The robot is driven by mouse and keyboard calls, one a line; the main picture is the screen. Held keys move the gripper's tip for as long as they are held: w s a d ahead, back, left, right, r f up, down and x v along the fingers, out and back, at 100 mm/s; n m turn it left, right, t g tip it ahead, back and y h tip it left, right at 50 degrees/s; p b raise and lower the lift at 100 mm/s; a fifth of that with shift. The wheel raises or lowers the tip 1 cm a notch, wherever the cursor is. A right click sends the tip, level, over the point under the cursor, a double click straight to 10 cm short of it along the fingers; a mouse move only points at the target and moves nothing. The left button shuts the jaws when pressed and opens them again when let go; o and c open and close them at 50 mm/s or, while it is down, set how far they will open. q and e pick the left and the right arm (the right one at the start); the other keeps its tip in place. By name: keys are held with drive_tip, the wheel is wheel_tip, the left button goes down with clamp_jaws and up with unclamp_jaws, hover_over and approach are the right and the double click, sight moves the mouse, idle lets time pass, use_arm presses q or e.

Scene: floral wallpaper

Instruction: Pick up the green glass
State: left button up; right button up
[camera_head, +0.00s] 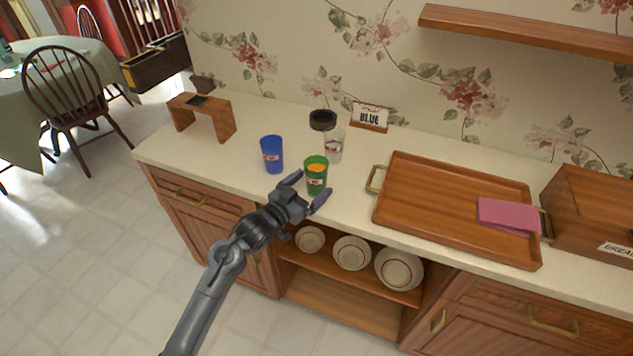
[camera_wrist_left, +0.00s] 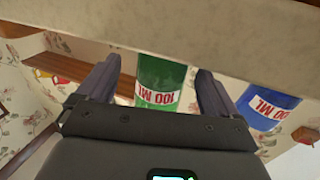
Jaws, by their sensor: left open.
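The green glass (camera_head: 316,180) stands upright on the counter near its front edge, with something orange inside. My left gripper (camera_head: 306,190) is open, with one purple-grey finger to each side of the glass's near side. In the left wrist view, the green glass (camera_wrist_left: 160,82) with its "100 ML" label sits between the two open fingers (camera_wrist_left: 155,90), with gaps on both sides. The picture there is upside down. How deep the glass sits between the fingers is hard to tell. My right gripper is not in view.
A blue glass (camera_head: 272,155) stands left of the green one and a clear jar (camera_head: 333,146) close behind it. A dark round item (camera_head: 322,120), a "BLUE" sign (camera_head: 370,115) and a wooden stand (camera_head: 203,113) are farther back. A wooden tray (camera_head: 440,208) lies right.

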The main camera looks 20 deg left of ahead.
use_arm(q)
drive_tip(key=shift+w+d+f, duration=0.1)
drive_tip(key=shift+w+f, duration=0.1)
drive_tip(key=shift+w, duration=0.2)
drive_tip(key=shift+b+x, duration=1)
drive_tip(key=shift+x, duration=1.3)
drive_tip(key=c, duration=1.3)
drive_tip(key=shift+r, duration=0.1)
